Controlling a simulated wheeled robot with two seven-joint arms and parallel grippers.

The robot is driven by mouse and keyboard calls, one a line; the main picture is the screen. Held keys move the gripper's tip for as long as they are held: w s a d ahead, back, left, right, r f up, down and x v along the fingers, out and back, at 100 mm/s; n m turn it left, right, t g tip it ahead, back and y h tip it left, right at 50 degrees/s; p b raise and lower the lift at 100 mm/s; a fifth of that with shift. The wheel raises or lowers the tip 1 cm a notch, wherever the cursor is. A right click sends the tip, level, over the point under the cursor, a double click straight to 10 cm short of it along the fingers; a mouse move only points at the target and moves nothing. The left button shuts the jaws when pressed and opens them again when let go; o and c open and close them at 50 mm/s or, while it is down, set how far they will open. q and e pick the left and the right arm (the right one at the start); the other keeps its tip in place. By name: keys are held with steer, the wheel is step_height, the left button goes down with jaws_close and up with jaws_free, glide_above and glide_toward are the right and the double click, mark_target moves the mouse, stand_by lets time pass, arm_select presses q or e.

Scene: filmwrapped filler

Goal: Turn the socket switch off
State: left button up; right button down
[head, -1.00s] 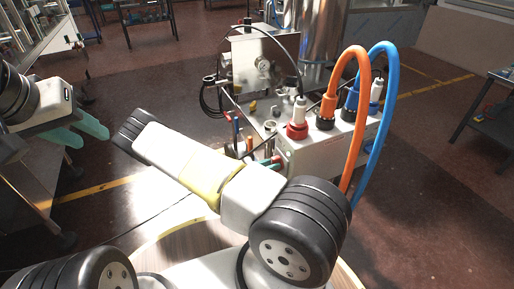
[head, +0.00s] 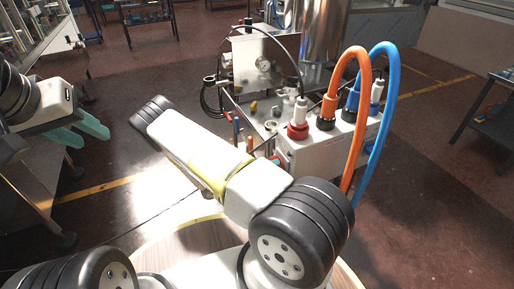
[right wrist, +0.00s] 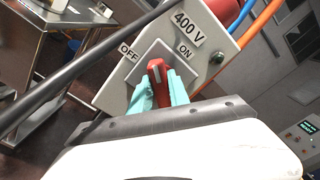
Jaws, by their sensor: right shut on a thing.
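The socket box (head: 320,155) is pale grey with several plugs on top, right of centre in the head view. In the right wrist view its front plate (right wrist: 118,95) reads 400 V, with OFF at left and ON at right. The red switch handle (right wrist: 157,72) sits on a square plate between these labels, its tip pointing up in the picture. My right gripper (right wrist: 161,88) is shut on the handle, one teal finger on each side; my arm mostly hides it in the head view. My left gripper (head: 88,131) is open and empty, far left.
An orange cable (head: 357,120) and a blue cable (head: 383,130) loop up from the box and hang down its right side. A black rod (right wrist: 75,75) crosses the right wrist view close by. A dark table (head: 485,132) stands far right.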

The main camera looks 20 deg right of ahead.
steer(key=n, duration=0.7)
steer(key=shift+w+f, duration=0.1)
steer(key=shift+f, duration=0.15)
stand_by(0.5)
steer(key=c, duration=1.2)
jaws_free()
steer(key=shift+c, duration=0.2)
steer(key=shift+a, duration=0.15)
steer(key=a, duration=0.7)
steer(key=shift+s+a, duration=0.3)
steer(key=shift+s, duration=0.05)
